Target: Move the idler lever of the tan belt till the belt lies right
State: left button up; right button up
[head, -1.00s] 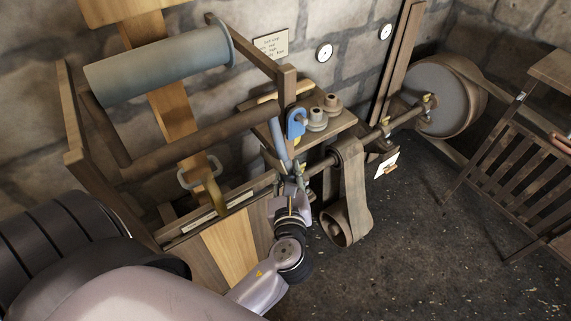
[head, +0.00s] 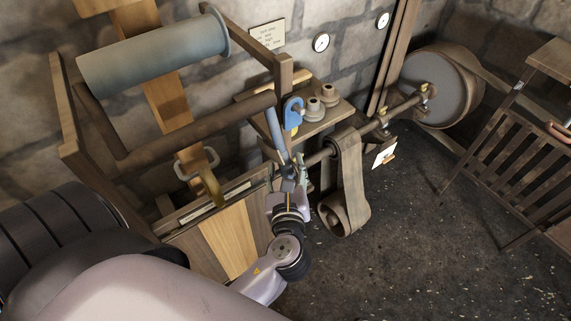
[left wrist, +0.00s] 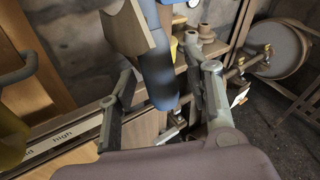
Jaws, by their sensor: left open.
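A blue-grey lever handle (head: 275,128) slopes down from the end of a brown wooden bar, and I take it to be the idler lever. My left gripper (head: 289,172) is at its lower end. In the left wrist view the handle (left wrist: 158,75) stands between the two spread fingers of the open gripper (left wrist: 160,85), with no clear grip on it. A brown-tan belt (head: 351,178) hangs in a loop over the shaft, right of the gripper. Whether it is the tan belt of the task I cannot tell. My right gripper is out of view.
A grey roller (head: 155,58) sits in the wooden frame. A yellow handle (head: 210,183) is left of my gripper, by a scale reading "high" (left wrist: 62,134). A blue bracket (head: 292,114) is close above. A large wheel (head: 432,85) and slatted rack (head: 505,165) stand right.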

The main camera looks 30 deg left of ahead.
pick_arm(q)
jog(key=v, duration=1)
jog(key=shift+s, duration=0.4)
jog(key=shift+d, duration=0.15)
jog(key=s+d+f+n+g+h+b, duration=0.2)
jog(key=f, duration=1.1)
jog(key=s+d+f+n+g+h+b, duration=0.1)
jog(key=d+f+g+h, duration=0.15)
jog(key=f, duration=1.05)
jog(key=s+d+f+n+g+h+b, duration=0.1)
jog(key=s+f+n+h+b, duration=0.1)
jog(key=f, duration=1)
jog(key=s+a+f+n+g+h+b, duration=0.1)
jog(key=s+a+f+n+g+b, duration=0.1)
jog(key=s+a+f+n, duration=0.3)
jog(key=s+a+f+n+g+h+b, duration=0.1)
jog(key=s+a+f+n+g+b, duration=0.2)
jog(key=s+f+n, duration=1.1)
notch_tip(320, 180, down, 7)
jog(key=s+a+g, duration=0.1)
jog(key=s+a, duration=0.1)
jog(key=shift+a+f+g, duration=0.2)
jog(key=shift+a+g, duration=0.15)
jog(key=shift+s+h, duration=0.1)
jog(key=shift+h, duration=0.15)
jog(key=shift+c, duration=0.3)
